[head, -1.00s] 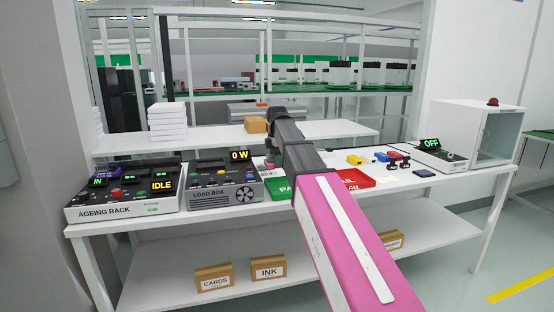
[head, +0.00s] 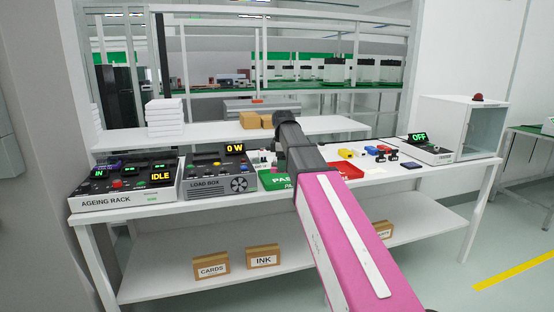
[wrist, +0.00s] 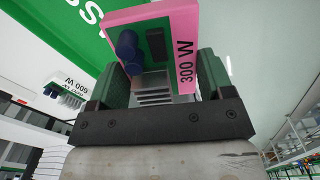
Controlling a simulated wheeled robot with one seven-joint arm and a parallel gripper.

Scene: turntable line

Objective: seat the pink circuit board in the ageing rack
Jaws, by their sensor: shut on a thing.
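The pink circuit board (wrist: 185,60), marked 300 W, shows in the wrist view with dark blue round parts and a black block on it. My gripper (wrist: 158,80) is shut on it, with a green-grey finger on each side. The ageing rack (head: 118,197) stands at the left end of the bench in the head view. Its displays read IN and IDLE, and a purple piece shows at its back. In the head view my arm reaches over the bench, right of the rack and load box; my gripper and the board cannot be made out there.
The load box (head: 212,189), reading 0 W, stands just right of the rack. Beside it are a green PASS tray (head: 275,182) and a red tray (head: 348,170). A white 600 W piece (wrist: 66,88) lies near the green surface. A tester reading OFF (head: 432,152) stands at the right.

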